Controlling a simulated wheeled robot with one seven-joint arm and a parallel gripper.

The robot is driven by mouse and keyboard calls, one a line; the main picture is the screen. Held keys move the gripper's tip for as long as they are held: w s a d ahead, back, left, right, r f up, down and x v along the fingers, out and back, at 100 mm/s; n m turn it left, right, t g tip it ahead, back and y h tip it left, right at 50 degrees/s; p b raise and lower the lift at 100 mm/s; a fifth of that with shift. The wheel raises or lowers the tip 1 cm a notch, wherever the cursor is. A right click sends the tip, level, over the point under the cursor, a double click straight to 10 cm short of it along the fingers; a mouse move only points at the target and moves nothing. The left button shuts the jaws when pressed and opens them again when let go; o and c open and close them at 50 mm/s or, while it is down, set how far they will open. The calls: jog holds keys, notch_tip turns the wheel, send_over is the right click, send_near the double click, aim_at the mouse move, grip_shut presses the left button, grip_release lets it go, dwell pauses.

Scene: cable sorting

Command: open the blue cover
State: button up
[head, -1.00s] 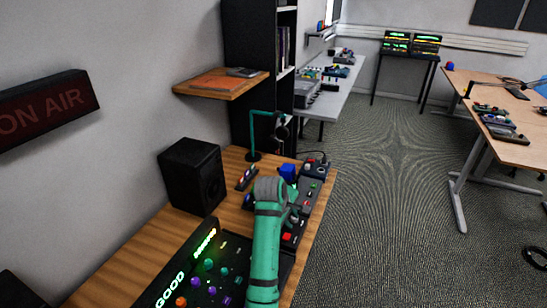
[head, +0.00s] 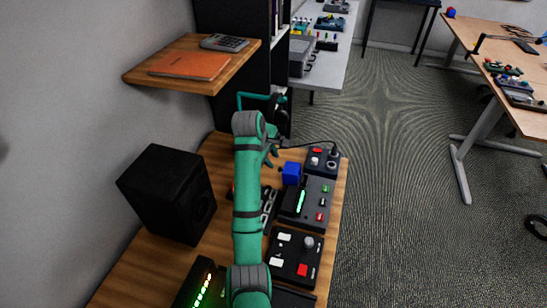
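The blue cover (head: 291,173) is a small blue box shape at the far left end of a dark control panel (head: 316,192) on the wooden desk. It looks closed, though it is small in view. My gripper (head: 273,155) is at the end of my teal arm, just left of and beyond the blue cover. A gap shows between them. My gripper is partly hidden by my wrist, and its finger opening is too small to make out.
A black speaker (head: 168,193) stands left of my arm. A shelf (head: 190,62) with an orange notebook juts from the wall. Another panel (head: 295,256) lies nearer, and a small joystick box (head: 322,162) sits beyond. Open floor lies to the right.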

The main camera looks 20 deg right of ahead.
aim_at(289, 173)
jog(key=x, duration=1)
jog(key=shift+w+d+f, duration=0.15)
jog(key=shift+d+f, duration=0.1)
jog(key=shift+f, duration=0.05)
jog(key=shift+c, duration=0.7)
grip_shut()
